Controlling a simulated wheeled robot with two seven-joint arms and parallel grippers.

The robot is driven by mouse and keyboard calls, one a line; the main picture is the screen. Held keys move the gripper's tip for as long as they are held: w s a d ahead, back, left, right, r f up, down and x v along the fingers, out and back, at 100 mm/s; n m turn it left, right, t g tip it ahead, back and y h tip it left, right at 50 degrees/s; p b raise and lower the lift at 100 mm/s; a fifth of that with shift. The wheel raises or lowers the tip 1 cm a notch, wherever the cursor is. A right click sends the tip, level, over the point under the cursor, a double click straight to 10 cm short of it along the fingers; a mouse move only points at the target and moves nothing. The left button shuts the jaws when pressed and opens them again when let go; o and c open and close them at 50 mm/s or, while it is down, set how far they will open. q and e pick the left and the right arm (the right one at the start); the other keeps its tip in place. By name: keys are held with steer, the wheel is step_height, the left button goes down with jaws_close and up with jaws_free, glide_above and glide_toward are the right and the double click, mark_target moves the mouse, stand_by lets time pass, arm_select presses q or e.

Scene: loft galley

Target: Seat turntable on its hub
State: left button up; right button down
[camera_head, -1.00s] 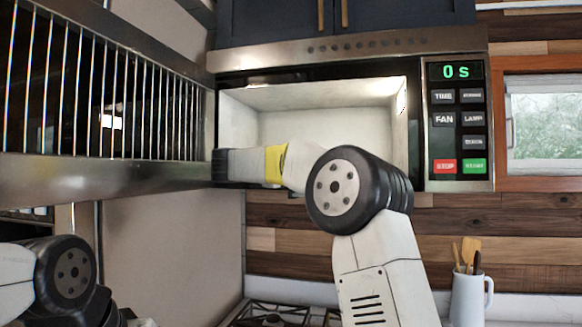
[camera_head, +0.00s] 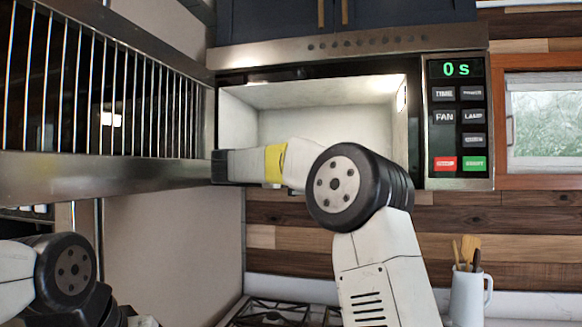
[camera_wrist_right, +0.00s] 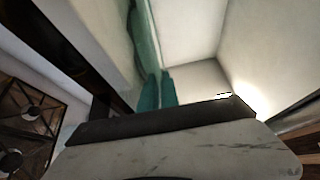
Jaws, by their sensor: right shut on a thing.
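The turntable (camera_wrist_right: 143,40) appears in the right wrist view as a narrow, green-tinted translucent strip, seen nearly edge-on. My right gripper (camera_wrist_right: 157,91) is shut on it near the middle of that view; the fingers are hard to separate from the glass. In the head view my right forearm crosses the front of the open microwave (camera_head: 330,115), with the wrist at the left side of the opening. The gripper and turntable are hidden there. The hub is not visible in either view. My left gripper is out of view; only part of my left arm shows at lower left.
The microwave's barred door (camera_head: 90,175) stands open at left. The control panel (camera_head: 459,120) at right reads 0 s. A stove grate (camera_head: 275,313) lies below, also in the right wrist view (camera_wrist_right: 25,115). A white utensil jug (camera_head: 467,298) stands at lower right.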

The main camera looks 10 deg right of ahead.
steer(key=shift+r, duration=0.1)
steer(key=c, duration=1.6)
jaws_free()
steer(key=shift+o, duration=0.4)
